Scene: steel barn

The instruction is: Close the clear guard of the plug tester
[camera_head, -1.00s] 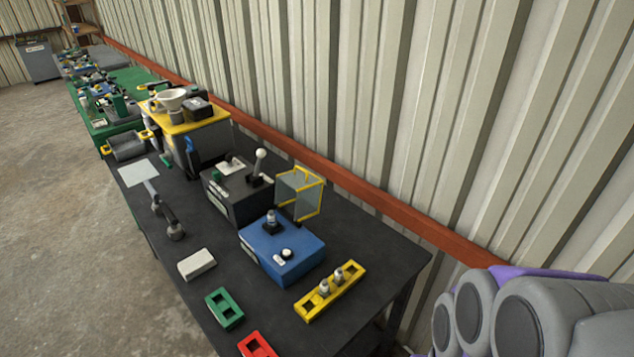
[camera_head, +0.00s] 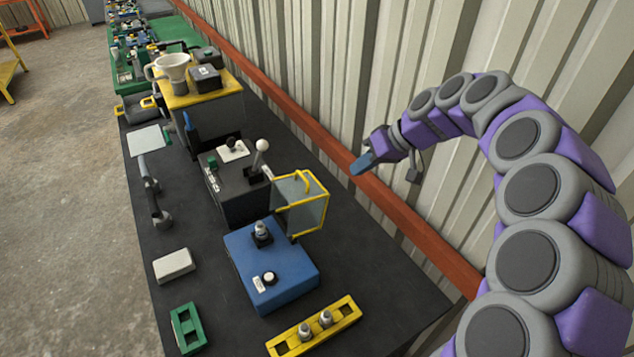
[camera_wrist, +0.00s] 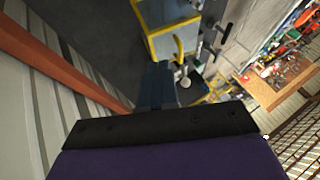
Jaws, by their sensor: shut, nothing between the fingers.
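The plug tester is a blue box (camera_head: 277,272) on the dark table, with a spark plug (camera_head: 261,232) standing in its top and a pale round knob beside it. Its clear guard (camera_head: 300,204), a see-through box with yellow edges, stands raised and open at the tester's back edge. My gripper (camera_head: 362,163) is shut and empty, in the air above and to the right of the guard, near the wall. In the wrist view the blue fingers (camera_wrist: 158,85) are together.
A black box with a white-knobbed lever (camera_head: 261,160) stands just behind the guard. A yellow rack with plugs (camera_head: 318,325) lies in front of the tester. A green block (camera_head: 187,328) and white block (camera_head: 174,265) lie left. The ribbed wall and red rail (camera_head: 390,210) bound the right.

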